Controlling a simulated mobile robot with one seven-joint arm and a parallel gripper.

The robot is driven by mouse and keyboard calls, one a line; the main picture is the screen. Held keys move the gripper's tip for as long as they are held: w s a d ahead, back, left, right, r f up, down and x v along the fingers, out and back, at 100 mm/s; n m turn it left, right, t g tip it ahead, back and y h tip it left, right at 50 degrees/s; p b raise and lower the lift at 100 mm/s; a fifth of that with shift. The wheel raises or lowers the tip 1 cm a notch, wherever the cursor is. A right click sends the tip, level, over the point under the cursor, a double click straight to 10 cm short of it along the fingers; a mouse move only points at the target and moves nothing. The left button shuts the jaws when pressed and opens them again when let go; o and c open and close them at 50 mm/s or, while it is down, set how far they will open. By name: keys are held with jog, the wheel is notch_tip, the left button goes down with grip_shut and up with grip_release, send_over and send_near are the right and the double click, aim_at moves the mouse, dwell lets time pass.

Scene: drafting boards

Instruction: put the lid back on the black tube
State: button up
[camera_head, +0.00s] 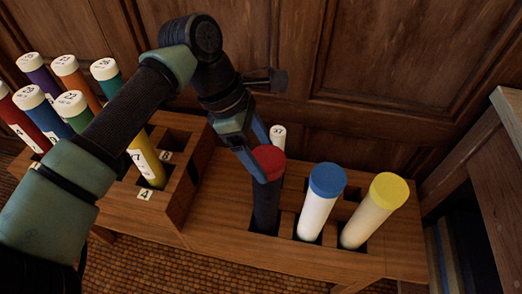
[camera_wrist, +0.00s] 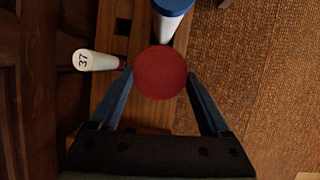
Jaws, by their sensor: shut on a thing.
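The black tube (camera_head: 266,207) stands upright in a slot of the wooden rack, left of a blue-capped white tube. The red lid (camera_head: 268,163) is at the tube's top, in line with it; I cannot tell whether it is fully seated. My gripper (camera_head: 263,166) reaches down from above and is shut on the red lid, with a blue finger on either side. In the wrist view the lid (camera_wrist: 160,73) shows as a round red disc between the fingertips (camera_wrist: 160,78) and hides the tube below.
The blue-capped tube (camera_head: 318,203) and a yellow-capped tube (camera_head: 374,211) stand close on the right. A white-capped tube marked 37 (camera_wrist: 96,61) is behind the lid. A wooden box (camera_head: 184,196) with several tubes stands left. Wood panelling (camera_head: 400,60) rises behind.

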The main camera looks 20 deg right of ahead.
jog(key=o, duration=1.1)
jog(key=shift+r+p, duration=2.35)
jog(key=shift+r, duration=1.2)
jog(key=shift+c, duration=0.2)
grip_shut()
